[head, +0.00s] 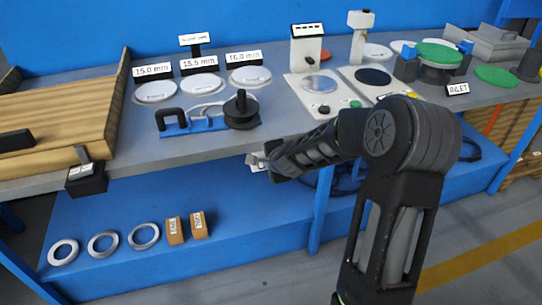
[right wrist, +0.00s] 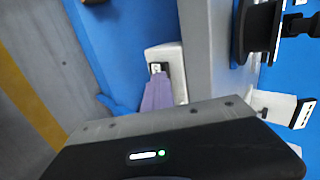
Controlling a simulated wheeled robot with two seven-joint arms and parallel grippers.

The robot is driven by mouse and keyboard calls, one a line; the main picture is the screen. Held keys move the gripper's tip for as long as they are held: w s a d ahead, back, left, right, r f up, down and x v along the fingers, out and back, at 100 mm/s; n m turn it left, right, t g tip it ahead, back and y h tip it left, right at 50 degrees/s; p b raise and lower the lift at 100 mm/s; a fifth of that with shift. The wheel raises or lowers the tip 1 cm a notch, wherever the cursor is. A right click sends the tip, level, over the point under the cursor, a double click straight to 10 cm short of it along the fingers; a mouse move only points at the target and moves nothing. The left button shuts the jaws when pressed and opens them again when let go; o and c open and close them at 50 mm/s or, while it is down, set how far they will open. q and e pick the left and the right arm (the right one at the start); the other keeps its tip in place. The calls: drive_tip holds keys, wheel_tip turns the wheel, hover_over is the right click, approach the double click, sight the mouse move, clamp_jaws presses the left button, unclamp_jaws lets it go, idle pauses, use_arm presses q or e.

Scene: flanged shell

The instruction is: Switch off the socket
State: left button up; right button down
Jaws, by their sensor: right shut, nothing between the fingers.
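The socket (right wrist: 172,55) is a white box with a small black-and-white switch (right wrist: 157,68) on its face. In the right wrist view it sits beside the grey bench edge. My right gripper (right wrist: 158,80) is shut and empty. Its grey-purple fingertips overlap the lower part of the socket just below the switch; I cannot tell whether they touch it. In the head view my right arm reaches to the bench's front edge, where the small white socket (head: 254,161) shows partly behind my right gripper (head: 266,165). The switch's position is too small to read. My left gripper is not in view.
Above the socket, the bench top (head: 260,120) holds a blue stand with a black spool (head: 241,110), labelled white discs and a white device (head: 315,90). A lower blue shelf (head: 120,215) carries metal rings and small boxes. A blue leg (head: 320,210) stands nearby.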

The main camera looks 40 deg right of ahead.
use_arm(q)
drive_tip(key=shift+b, duration=0.5)
use_arm(e)
drive_tip(key=shift+w+d+r, duration=0.1)
drive_tip(key=shift+w+d, duration=0.05)
use_arm(q)
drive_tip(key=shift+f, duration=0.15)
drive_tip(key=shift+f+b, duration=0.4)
drive_tip(key=shift+b, duration=0.15)
use_arm(e)
drive_tip(key=shift+s+d, duration=0.4)
drive_tip(key=shift+d, duration=0.55)
drive_tip(key=shift+s, duration=0.1)
